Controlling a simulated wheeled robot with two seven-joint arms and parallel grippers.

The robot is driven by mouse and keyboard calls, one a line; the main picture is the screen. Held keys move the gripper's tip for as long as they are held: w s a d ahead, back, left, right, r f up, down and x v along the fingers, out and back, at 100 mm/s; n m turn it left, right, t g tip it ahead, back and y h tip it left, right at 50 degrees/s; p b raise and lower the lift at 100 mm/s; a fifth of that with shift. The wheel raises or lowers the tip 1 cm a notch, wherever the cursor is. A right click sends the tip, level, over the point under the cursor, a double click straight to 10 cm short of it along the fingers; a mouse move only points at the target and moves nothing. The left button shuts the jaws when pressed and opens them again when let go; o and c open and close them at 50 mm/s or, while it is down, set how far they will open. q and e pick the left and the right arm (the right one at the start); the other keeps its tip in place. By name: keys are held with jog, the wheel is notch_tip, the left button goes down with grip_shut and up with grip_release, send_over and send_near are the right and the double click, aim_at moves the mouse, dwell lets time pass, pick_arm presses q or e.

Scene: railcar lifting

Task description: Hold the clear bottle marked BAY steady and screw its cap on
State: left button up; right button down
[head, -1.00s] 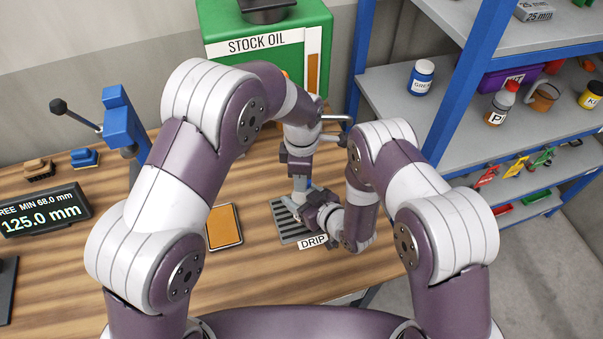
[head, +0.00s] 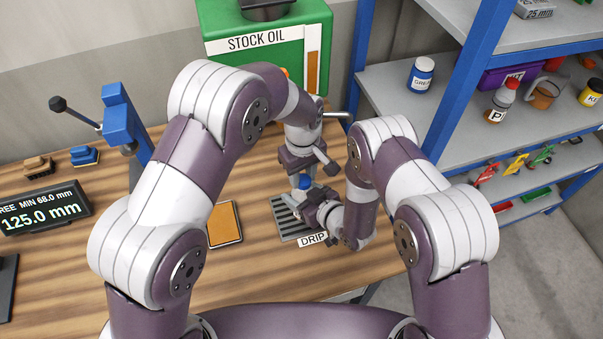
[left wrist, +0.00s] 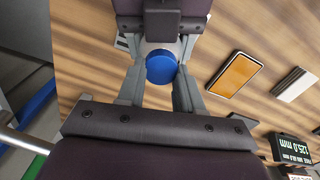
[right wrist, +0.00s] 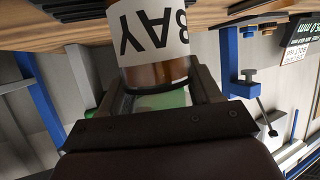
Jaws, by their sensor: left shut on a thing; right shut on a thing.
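The clear bottle marked BAY (right wrist: 157,76) holds brown liquid and has a white label, which reads upside down in the right wrist view. My right gripper (right wrist: 155,98) is shut on it from the side, above the drip tray (head: 286,226). The blue cap (left wrist: 162,67) is at the bottle's top and also shows in the head view (head: 304,182). My left gripper (left wrist: 162,80) points down from above, with its fingers shut on the cap's two sides. The thread is hidden, so I cannot tell how far the cap is screwed on.
The green STOCK OIL tank (head: 265,65) stands behind the tray. A brown-orange pad (head: 225,223) lies left of the tray. A blue clamp post (head: 125,125) and a display (head: 42,208) stand further left. Blue-framed shelves (head: 440,110) stand at the right.

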pick_arm(q)
jog(key=m, duration=0.6)
jog(key=shift+d, duration=0.15)
jog(key=o, duration=1)
jog(key=shift+r, duration=2.25)
jog(key=shift+c, duration=0.2)
